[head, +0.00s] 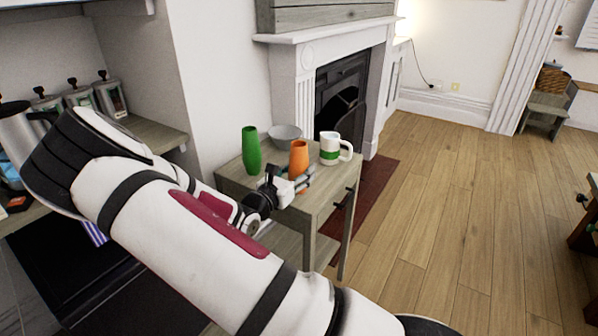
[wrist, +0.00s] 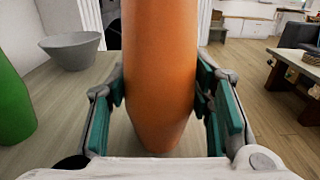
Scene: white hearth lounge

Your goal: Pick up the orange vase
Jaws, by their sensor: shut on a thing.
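The orange vase (head: 299,156) stands upright on a small grey wooden table (head: 318,195) in the head view. It fills the middle of the wrist view (wrist: 160,75), between the teal-padded fingers. My gripper (wrist: 162,95) is shut on the vase, with one finger on each side of it. In the head view my gripper (head: 300,180) reaches the vase from the front, and hides its lower part. The vase's base seems to be at the tabletop; I cannot tell whether it is lifted.
A green vase (head: 251,150) stands left of the orange vase. A grey bowl (head: 285,138) is behind it. A white mug with a green band (head: 331,149) is close on the right. A white fireplace (head: 300,75) stands behind the table. Open wooden floor (head: 440,200) lies to the right.

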